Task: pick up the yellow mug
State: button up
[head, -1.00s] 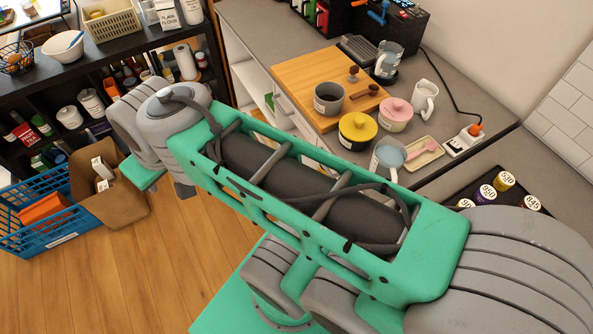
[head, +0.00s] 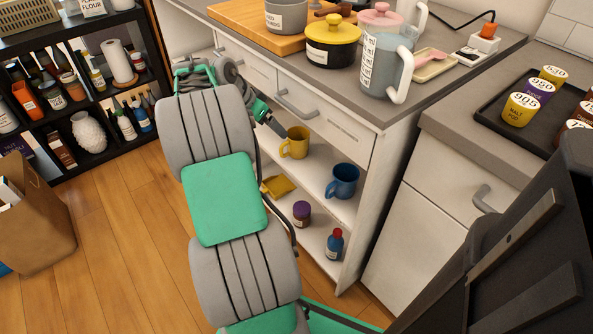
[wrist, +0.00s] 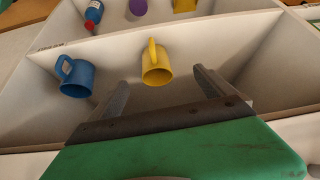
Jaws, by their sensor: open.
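The yellow mug (head: 297,142) stands upright on the upper open shelf of the white cabinet, below the drawers. Its handle points left in the head view. In the wrist view the yellow mug (wrist: 157,70) lies ahead of the gap between my fingers, with its handle toward the top of the picture. My gripper (wrist: 160,78) is open and empty, just short of the mug. In the head view my gripper (head: 273,122) is at the shelf opening, left of the mug; its fingers are only partly visible.
A blue mug (head: 343,181) shares the shelf; it is left of the yellow one in the wrist view (wrist: 75,78). The lower shelf holds a purple-lidded jar (head: 301,213), a red-capped bottle (head: 334,244) and a yellow item (head: 278,186). Drawers (head: 325,125) overhang the shelf.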

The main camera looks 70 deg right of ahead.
aim_at(288, 139)
jog(key=shift+m, duration=0.5)
jog(key=b+x, duration=0.1)
jog(key=x, duration=0.2)
jog(key=s+b+x, duration=0.1)
jog(key=x, duration=0.2)
jog(key=b+x, duration=0.1)
jog(key=x, duration=0.3)
jog(key=shift+s+r, duration=0.1)
jog(key=shift+s, duration=0.05)
jog(key=b+x, duration=0.2)
jog(key=x, duration=0.3)
jog(key=shift+s+d, duration=0.15)
jog(key=shift+d, duration=0.05)
jog(key=c, duration=1.7)
jog(key=shift+r, duration=0.1)
jog(key=shift+c, duration=0.3)
jog(key=shift+r, duration=0.1)
